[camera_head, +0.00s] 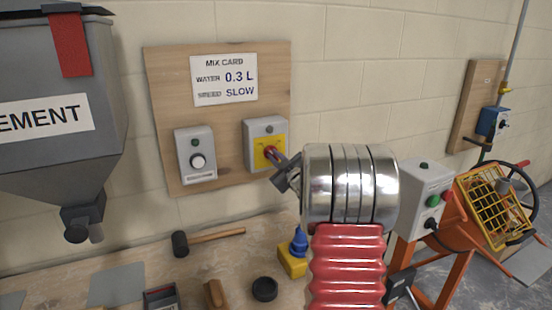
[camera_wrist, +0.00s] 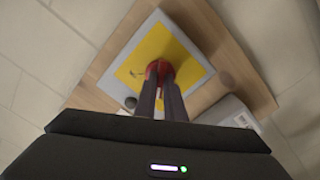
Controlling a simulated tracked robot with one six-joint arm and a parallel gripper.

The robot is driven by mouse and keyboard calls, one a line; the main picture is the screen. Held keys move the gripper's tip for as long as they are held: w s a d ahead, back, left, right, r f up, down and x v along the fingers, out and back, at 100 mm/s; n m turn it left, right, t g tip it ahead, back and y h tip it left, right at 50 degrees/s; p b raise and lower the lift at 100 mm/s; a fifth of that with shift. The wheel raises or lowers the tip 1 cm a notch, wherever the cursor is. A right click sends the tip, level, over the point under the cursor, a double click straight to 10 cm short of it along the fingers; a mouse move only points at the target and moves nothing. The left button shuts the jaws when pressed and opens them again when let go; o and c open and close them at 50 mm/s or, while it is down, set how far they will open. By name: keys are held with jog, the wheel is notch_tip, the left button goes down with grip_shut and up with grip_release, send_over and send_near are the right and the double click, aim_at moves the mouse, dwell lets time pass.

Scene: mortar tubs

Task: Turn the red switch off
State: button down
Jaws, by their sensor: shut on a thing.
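The red switch (camera_head: 270,152) is a rotary knob on a yellow plate in a grey box (camera_head: 255,128), mounted on a wooden board (camera_head: 225,155) on the wall. My gripper (camera_head: 275,158) reaches it from the right, with its fingers at the knob. In the wrist view the red switch (camera_wrist: 153,68) shows between and around the two dark fingertips (camera_wrist: 159,76), on the yellow plate (camera_wrist: 175,60). My gripper is shut on it. The fingers hide part of the knob, and I cannot read its exact setting.
A second grey box (camera_head: 195,155) with a dial and green button is left of the switch. A mix card (camera_head: 224,80) hangs above. The bench below holds a mallet (camera_head: 205,240), a yellow and blue tool (camera_head: 294,252) and a black cup (camera_head: 264,288). An orange mixer (camera_head: 470,220) stands right.

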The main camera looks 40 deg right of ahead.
jog(key=shift+f+n, duration=0.35)
jog(key=shift+n, duration=0.65)
jog(key=c, duration=1.8)
grip_release()
jog(key=shift+r, duration=0.2)
jog(key=shift+c, duration=0.2)
jog(key=v, duration=1.4)
jog(key=shift+w+f, duration=0.1)
